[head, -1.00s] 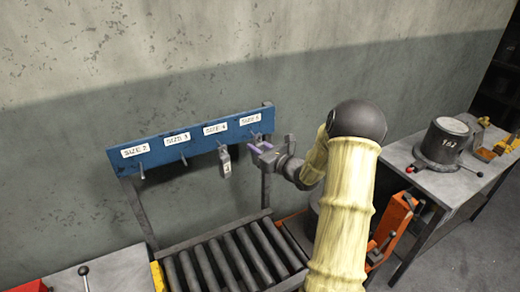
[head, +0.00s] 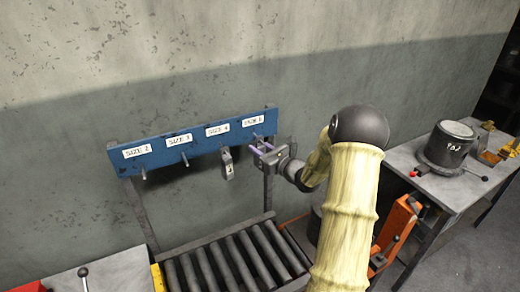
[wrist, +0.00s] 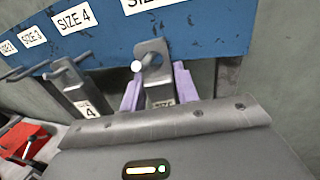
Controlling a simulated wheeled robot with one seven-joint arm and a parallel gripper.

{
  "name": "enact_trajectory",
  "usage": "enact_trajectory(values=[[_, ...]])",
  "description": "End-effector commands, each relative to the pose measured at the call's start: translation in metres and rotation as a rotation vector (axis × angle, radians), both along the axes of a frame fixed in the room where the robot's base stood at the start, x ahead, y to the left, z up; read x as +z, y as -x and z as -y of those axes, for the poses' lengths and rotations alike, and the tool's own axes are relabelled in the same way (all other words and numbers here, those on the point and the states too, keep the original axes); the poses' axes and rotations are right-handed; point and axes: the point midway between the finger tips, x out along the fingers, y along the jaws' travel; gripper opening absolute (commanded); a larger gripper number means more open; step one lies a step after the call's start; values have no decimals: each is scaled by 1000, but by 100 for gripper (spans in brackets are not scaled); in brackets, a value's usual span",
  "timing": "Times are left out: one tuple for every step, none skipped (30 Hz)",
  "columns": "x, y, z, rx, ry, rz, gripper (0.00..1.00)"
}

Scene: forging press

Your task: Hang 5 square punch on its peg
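The 5 square punch (wrist: 161,88) is a grey metal bar with a holed head, upright in the wrist view. Its number label is partly hidden by my gripper's body. My gripper (wrist: 160,92) has its purple fingers on both sides of the punch, seemingly touching it. The size 5 peg (wrist: 136,66) shows its pale tip at the left of the hole and appears to pass through it. In the head view my gripper (head: 263,149) is just below the SIZE 5 label (head: 253,121) on the blue board (head: 200,153); the punch is hard to make out there.
The size 4 punch (head: 227,163) hangs on the adjacent peg, close to the left of my gripper. The size 3 (head: 184,158) and size 2 (head: 143,173) pegs are bare. A roller table (head: 232,258) lies below; a bench (head: 440,178) with a dark pot stands right.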

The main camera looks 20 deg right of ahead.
Motion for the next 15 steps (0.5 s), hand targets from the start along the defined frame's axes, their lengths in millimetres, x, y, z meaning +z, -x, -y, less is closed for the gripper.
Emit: enact_trajectory(values=[[1, 0, 0, 0, 1, 1, 41], [1, 0, 0, 0, 1, 1, 47], [1, 0, 0, 0, 1, 0, 53], [0, 0, 0, 0, 0, 0, 53], [0, 0, 0, 0, 0, 0, 53], [0, 0, 0, 0, 0, -1, 53], [0, 0, 0, 0, 0, -1, 53], [0, 0, 0, 0, 0, -1, 53], [0, 0, 0, 0, 0, -1, 53], [-2, 0, 0, -1, 0, -5, 53], [-2, 1, 0, -1, 0, -5, 53], [-2, 1, 1, -1, 1, -5, 53], [-2, 2, 1, -1, 1, -5, 53], [-3, 3, 1, -1, 0, -4, 53], [-3, 6, 2, -1, 0, -4, 53]])
